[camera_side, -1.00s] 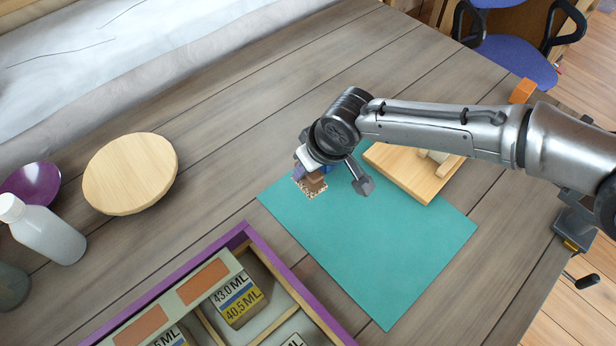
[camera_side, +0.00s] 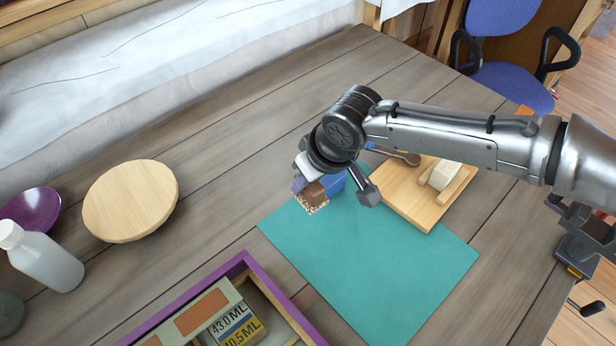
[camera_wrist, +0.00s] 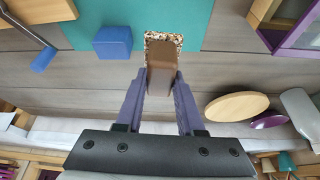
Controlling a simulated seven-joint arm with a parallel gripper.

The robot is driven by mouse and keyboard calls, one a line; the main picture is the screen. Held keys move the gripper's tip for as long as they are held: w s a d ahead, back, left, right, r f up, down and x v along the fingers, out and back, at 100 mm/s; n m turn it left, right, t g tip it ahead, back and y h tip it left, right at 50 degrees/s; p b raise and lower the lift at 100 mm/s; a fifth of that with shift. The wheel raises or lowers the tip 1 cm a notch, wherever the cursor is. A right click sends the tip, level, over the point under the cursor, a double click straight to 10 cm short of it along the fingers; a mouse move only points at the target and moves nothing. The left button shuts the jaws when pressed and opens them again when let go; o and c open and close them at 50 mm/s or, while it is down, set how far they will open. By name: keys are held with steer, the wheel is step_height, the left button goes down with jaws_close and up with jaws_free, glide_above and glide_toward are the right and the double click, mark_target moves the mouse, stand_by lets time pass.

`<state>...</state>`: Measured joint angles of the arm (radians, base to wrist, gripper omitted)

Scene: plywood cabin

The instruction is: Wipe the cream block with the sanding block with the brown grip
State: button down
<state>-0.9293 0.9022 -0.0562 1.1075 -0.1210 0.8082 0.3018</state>
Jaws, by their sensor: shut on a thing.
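My gripper (camera_side: 308,178) is shut on the sanding block. In the wrist view its two fingers (camera_wrist: 161,80) clasp the brown grip (camera_wrist: 161,56), with the speckled base (camera_wrist: 164,37) beyond. In the side view the sanding block (camera_side: 314,207) shows at the far left corner of the teal mat; I cannot tell whether it touches the mat or hangs above it. The cream block (camera_side: 442,175) lies on the wooden board (camera_side: 408,198), to the right of my gripper and apart from it. I cannot make out the cream block in the wrist view.
A blue block (camera_side: 334,184) is just beside my gripper, also in the wrist view (camera_wrist: 113,42). The purple-edged tray (camera_side: 236,265) is in front. A wooden plate (camera_side: 130,200) and bottle (camera_side: 42,258) stand left. The teal mat (camera_side: 370,270) is mostly clear.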

steer(key=shift+d+f+m, duration=0.3)
steer(key=shift+m, duration=0.1)
steer(key=w+d+r+m+h, duration=0.1)
steer(key=w+d+r+m, duration=0.3)
steer(key=d, duration=0.6)
steer(key=w+d+m+t+h, duration=0.1)
steer(key=w+d, duration=0.4)
steer(key=d, duration=0.5)
steer(key=w+d+r+m+h, duration=0.1)
steer(key=w+d+r+m, duration=0.3)
steer(key=d, duration=0.6)
steer(key=shift+n, duration=0.4)
step_height(320, 180, down, 10)
steer(key=shift+a+f, duration=0.15)
steer(key=shift+f, duration=0.05)
steer(key=shift+s+a, duration=1.65)
steer(key=shift+s, duration=0.3)
steer(key=shift+w+d, duration=2.25)
steer(key=shift+w, duration=0.15)
step_height(320, 180, up, 8)
steer(key=shift+r, duration=0.15)
